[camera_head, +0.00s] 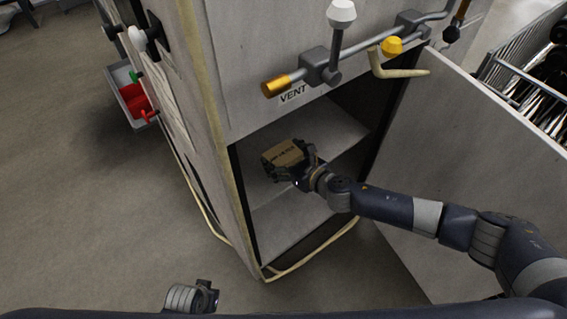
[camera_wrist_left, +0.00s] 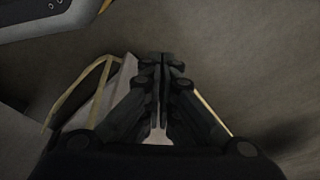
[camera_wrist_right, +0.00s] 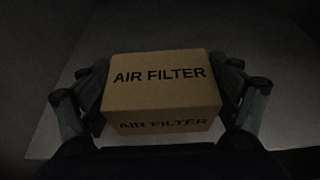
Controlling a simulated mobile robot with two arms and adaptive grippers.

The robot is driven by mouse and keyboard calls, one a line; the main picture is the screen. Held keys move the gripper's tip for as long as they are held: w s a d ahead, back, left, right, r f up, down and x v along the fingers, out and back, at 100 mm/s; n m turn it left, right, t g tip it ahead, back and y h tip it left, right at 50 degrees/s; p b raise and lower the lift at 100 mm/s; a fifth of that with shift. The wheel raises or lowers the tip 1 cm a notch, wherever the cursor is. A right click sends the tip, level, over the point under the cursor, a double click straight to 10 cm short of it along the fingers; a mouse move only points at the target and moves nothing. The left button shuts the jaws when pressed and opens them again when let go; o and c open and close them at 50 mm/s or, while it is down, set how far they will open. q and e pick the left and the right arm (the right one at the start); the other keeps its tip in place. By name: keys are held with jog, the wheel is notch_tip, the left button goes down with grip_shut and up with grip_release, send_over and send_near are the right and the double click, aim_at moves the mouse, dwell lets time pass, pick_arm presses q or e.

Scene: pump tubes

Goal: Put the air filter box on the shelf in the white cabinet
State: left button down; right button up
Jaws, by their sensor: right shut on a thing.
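The air filter box (camera_head: 284,154) is a small brown carton inside the open white cabinet (camera_head: 262,70), over the upper shelf (camera_head: 343,128). My right gripper (camera_head: 296,167) is shut on it. In the right wrist view the box (camera_wrist_right: 160,85) sits between the two fingers, its "AIR FILTER" lettering readable. I cannot tell whether the box touches the shelf. My left gripper (camera_head: 208,293) is low at the front, outside the cabinet and away from the box. In the left wrist view its fingers (camera_wrist_left: 163,70) are together with nothing seen between them.
The cabinet door (camera_head: 470,150) stands open at the right, beside my right arm. A grey bin with red things (camera_head: 122,82) hangs at the left side. The floor at left is clear.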

pick_arm(q)
jog(key=r, duration=0.1)
jog(key=w+r+b, duration=0.1)
jog(key=r, duration=0.3)
jog(key=shift+w+r, duration=0.2)
jog(key=shift+w, duration=0.1)
pick_arm(e)
notch_tip(320, 180, down, 3)
pick_arm(q)
jog(key=shift+d+r, duration=0.1)
jog(key=shift+r, duration=0.15)
pick_arm(e)
jog(key=shift+f, duration=0.15)
jog(key=o, duration=1)
pick_arm(q)
jog(key=shift+w+r+t, duration=0.1)
jog(key=shift+r+t, duration=0.1)
jog(key=shift+t, duration=0.1)
pick_arm(e)
jog(key=shift+o, duration=0.2)
